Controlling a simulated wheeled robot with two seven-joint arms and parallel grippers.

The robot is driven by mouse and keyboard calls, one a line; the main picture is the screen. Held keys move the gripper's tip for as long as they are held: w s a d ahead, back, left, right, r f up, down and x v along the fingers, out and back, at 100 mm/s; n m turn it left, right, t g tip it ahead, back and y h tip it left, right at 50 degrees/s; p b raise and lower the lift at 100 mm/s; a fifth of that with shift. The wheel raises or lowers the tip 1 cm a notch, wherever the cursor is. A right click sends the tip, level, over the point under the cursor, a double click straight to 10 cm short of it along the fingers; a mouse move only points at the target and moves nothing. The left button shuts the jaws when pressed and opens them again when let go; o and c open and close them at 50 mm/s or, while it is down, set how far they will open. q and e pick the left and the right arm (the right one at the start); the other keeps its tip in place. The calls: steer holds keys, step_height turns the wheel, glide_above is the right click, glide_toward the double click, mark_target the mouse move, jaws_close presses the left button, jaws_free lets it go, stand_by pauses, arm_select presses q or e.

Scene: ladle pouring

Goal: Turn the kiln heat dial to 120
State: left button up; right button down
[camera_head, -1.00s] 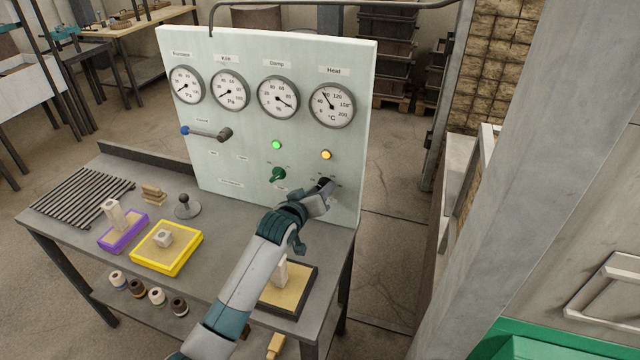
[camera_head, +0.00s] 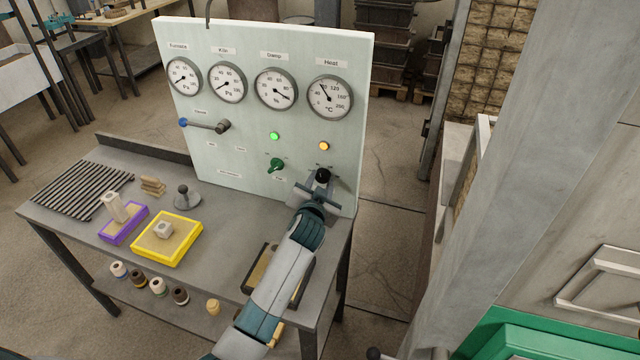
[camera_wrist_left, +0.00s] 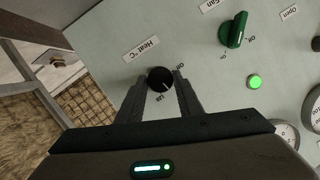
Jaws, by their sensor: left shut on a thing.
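The black heat dial (camera_head: 322,176) is a round knob at the lower right of the pale panel (camera_head: 225,140). It also shows in the left wrist view (camera_wrist_left: 160,79), below the "Heat °C" label, with a white pointer line toward the lower right. My left gripper (camera_head: 321,185) is shut on the dial; its two fingers, seen also in the left wrist view (camera_wrist_left: 159,84), lie on either side of the knob. The heat gauge (camera_head: 330,97) above has its needle pointing up and left, near 80. My right gripper is not in view.
A green switch (camera_head: 277,165) sits just left of the dial, with lit green (camera_head: 274,136) and amber (camera_head: 324,146) lamps above. A bar-shaped lever (camera_head: 205,125) sticks out at the panel's left. The bench (camera_head: 215,240) below carries yellow and purple trays and several small items.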

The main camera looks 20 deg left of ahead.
arm_select(q)
steer(key=m+b, duration=0.1)
steer(key=m+y+b, duration=0.1)
steer(key=m, duration=0.1)
steer(key=m+t+b, duration=0.1)
steer(key=shift+d+f+y, duration=0.1)
steer(key=shift+f+y, duration=0.15)
steer(key=shift+y, duration=0.05)
steer(key=shift+m+t+b, duration=0.3)
steer(key=shift+m+b, duration=0.45)
steer(key=shift+m, duration=0.35)
steer(key=shift+r, duration=0.1)
steer(key=o, duration=1)
steer(key=shift+o, duration=0.2)
